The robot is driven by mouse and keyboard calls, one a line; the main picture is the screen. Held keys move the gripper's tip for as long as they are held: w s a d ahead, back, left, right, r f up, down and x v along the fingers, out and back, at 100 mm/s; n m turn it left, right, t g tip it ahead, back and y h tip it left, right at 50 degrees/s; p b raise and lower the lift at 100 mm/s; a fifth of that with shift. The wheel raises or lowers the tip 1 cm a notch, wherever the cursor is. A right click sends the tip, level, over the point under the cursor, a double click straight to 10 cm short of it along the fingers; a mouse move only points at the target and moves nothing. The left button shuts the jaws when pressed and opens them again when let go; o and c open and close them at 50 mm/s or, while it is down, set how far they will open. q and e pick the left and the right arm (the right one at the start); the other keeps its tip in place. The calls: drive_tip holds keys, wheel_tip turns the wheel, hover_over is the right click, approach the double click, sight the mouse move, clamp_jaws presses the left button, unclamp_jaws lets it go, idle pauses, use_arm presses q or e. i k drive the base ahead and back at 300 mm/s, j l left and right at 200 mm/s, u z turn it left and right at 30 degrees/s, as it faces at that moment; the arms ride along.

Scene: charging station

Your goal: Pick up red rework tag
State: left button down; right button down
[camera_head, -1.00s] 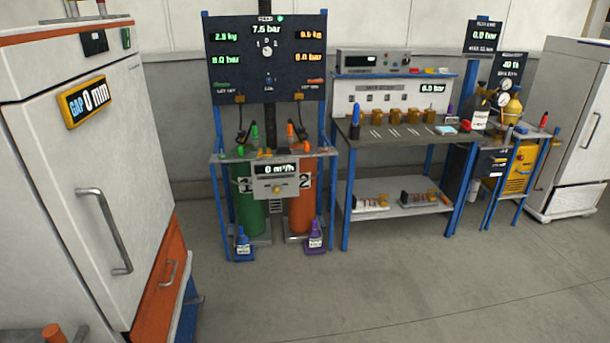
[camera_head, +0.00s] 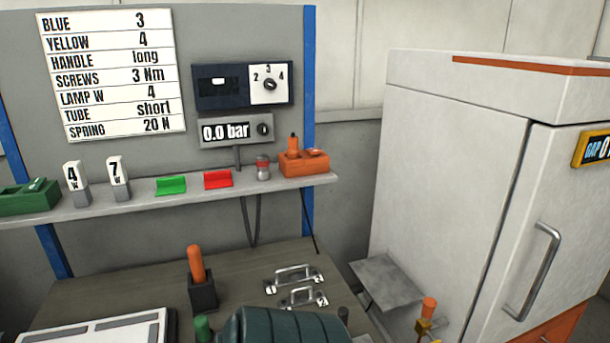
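A small red folded piece (camera_head: 217,179) lies on the grey shelf, beside a similar green piece (camera_head: 171,186). It may be the red rework tag, but no writing on it can be read. It stands to the left of a small red-topped knob (camera_head: 263,168) and an orange block (camera_head: 304,163). Neither of my grippers is in view.
Below the shelf, a workbench (camera_head: 245,262) holds an orange-handled tool in a black holder (camera_head: 202,291), metal handles (camera_head: 295,275) and a dark green cylinder (camera_head: 285,326). Two number blocks (camera_head: 118,181) stand on the shelf. A white cabinet (camera_head: 455,160) rises at right.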

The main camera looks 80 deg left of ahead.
sight(222, 178)
drive_tip(key=u, duration=3.4)
